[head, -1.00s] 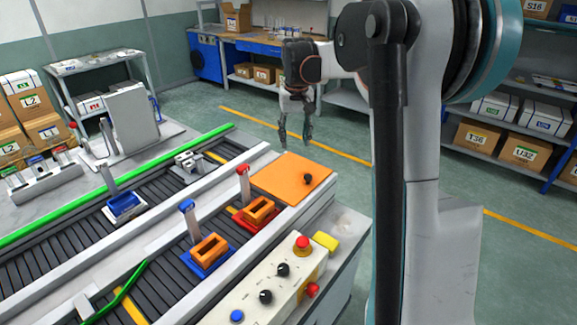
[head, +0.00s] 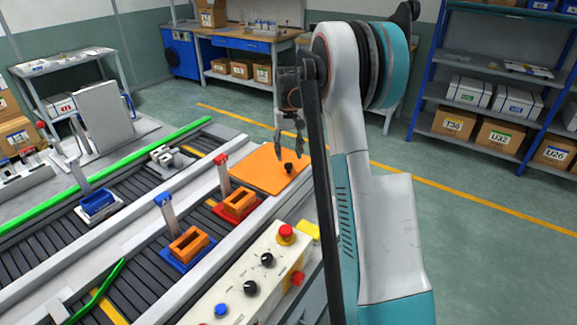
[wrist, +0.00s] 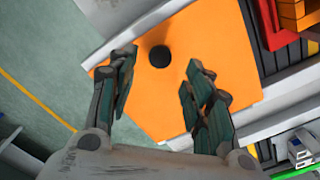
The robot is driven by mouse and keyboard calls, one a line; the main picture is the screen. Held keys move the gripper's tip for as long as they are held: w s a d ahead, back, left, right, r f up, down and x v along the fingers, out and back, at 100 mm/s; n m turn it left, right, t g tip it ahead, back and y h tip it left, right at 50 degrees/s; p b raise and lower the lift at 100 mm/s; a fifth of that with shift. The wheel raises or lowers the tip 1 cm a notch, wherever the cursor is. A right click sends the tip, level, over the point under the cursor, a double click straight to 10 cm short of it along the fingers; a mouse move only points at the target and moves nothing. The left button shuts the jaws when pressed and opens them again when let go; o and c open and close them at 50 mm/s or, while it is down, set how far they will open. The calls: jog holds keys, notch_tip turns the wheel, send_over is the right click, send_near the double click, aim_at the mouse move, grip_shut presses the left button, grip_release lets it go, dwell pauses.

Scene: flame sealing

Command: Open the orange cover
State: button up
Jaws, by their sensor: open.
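In the wrist view the orange cover (wrist: 205,55) fills the middle, and the black knob (wrist: 159,56) shows ahead of and between the fingers. My gripper (head: 291,153) is open and empty, pointing down over the cover near the knob. In the wrist view my gripper (wrist: 158,85) has its fingers spread, with the knob just beyond their tips. I see no contact with the knob.
A control panel (head: 250,275) with knobs and a red stop button (head: 285,234) stands in front of the cover. An orange block in a red holder (head: 238,204) and one in a blue holder (head: 188,246) sit on the conveyor. Open floor lies behind.

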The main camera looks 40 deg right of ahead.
aim_at(289, 164)
notch_tip(289, 164, down, 5)
jog(key=shift+r+b, duration=0.1)
jog(key=shift+b, duration=0.55)
grip_shut()
